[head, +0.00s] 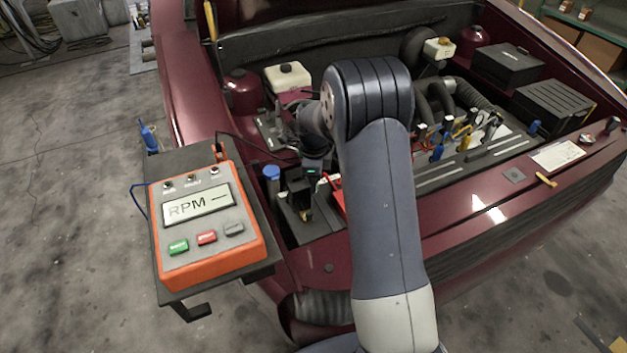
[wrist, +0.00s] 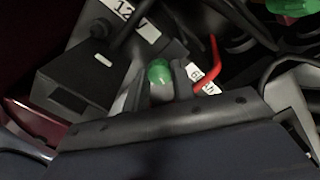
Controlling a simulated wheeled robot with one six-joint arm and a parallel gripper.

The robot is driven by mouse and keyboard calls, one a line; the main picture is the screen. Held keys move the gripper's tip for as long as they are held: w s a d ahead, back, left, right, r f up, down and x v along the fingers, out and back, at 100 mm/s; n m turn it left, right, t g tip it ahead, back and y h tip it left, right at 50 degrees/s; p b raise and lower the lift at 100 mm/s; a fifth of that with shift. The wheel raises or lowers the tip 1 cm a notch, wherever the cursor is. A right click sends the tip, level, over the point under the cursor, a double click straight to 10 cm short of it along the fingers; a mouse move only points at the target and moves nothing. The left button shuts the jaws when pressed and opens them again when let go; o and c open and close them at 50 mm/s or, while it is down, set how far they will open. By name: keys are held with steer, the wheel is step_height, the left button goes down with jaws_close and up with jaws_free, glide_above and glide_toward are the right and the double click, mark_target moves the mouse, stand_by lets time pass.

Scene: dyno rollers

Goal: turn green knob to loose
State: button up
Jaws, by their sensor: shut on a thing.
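The green knob (wrist: 159,70) shows in the wrist view, between the two grey fingers of my gripper (wrist: 161,82). The fingers are shut on it from both sides. Only its rounded green top shows; its base and any loose or tight marking are hidden. In the head view my arm reaches down into the front left of the engine bay, and I cannot make out the knob or the fingertips clearly there.
A dark box with a 12V label (wrist: 135,20) and a red cable (wrist: 208,66) lie close to the fingers. Another green part (wrist: 291,6) is at the upper right. In the head view, an orange RPM meter (head: 206,233) stands left of the maroon car (head: 470,225).

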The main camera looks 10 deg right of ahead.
stand_by(0.3)
steer(key=o, duration=1)
steer(key=r, duration=1.1)
steer(key=shift+w+d, duration=0.1)
steer(key=shift+w, duration=0.1)
